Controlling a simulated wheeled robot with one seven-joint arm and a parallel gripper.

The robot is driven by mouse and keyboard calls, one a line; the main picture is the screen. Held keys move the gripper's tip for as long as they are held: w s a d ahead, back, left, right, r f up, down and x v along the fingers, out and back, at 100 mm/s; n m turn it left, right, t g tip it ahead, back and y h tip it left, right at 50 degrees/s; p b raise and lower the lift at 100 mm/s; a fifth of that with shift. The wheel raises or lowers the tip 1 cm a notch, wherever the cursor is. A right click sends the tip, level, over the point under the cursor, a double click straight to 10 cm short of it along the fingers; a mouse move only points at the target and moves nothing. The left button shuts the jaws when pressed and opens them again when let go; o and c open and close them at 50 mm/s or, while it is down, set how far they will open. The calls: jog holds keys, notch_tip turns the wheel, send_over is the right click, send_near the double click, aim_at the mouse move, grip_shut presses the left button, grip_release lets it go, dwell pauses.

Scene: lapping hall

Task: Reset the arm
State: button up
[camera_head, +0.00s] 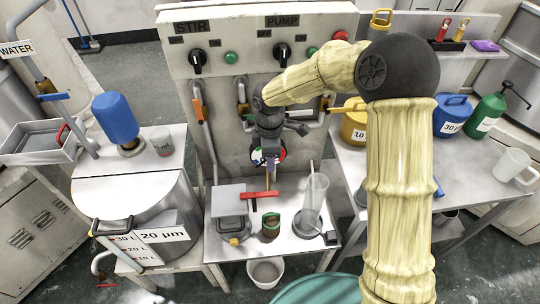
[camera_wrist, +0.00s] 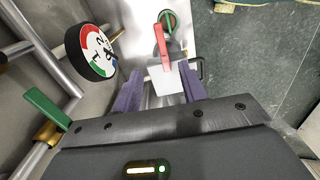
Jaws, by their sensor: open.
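My arm reaches up and over from the right in the head view, and its bent end hangs down in front of the grey control panel (camera_head: 240,105). My gripper (camera_head: 270,170) points down above the small middle table. In the wrist view its two purple fingers (camera_wrist: 160,84) stand apart, open, with nothing seen held between them. A red lever handle (camera_wrist: 160,40) shows beyond the fingertips; in the head view it lies below the gripper (camera_head: 258,194). A round dial with coloured bands (camera_wrist: 90,52) is close to the left of the fingers.
A steel drum (camera_head: 135,205) stands left. Jugs, including a green one (camera_head: 486,117), stand right. A white bucket (camera_head: 265,273) is below.

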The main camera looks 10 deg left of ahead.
jog(key=s+d+r+m+t, duration=0.1)
jog(key=s+d+m, duration=0.3)
jog(key=d+m, duration=0.3)
jog(key=s+d+r+m, duration=0.2)
jog(key=s+d+m, duration=0.3)
jog(key=d+m, duration=0.2)
jog(key=s+d+r+m+t, duration=0.1)
jog(key=s+d+m, duration=0.3)
jog(key=d, duration=0.6)
jog(key=r+m, duration=0.1)
jog(key=m, duration=0.1)
jog(key=shift+s+d+r+m+t, duration=0.15)
jog(key=shift+s+d+m+t, duration=0.15)
jog(key=shift+s+m, duration=0.1)
jog(key=shift+w, duration=0.1)
jog(key=shift+c, duration=0.4)
dwell(1.4)
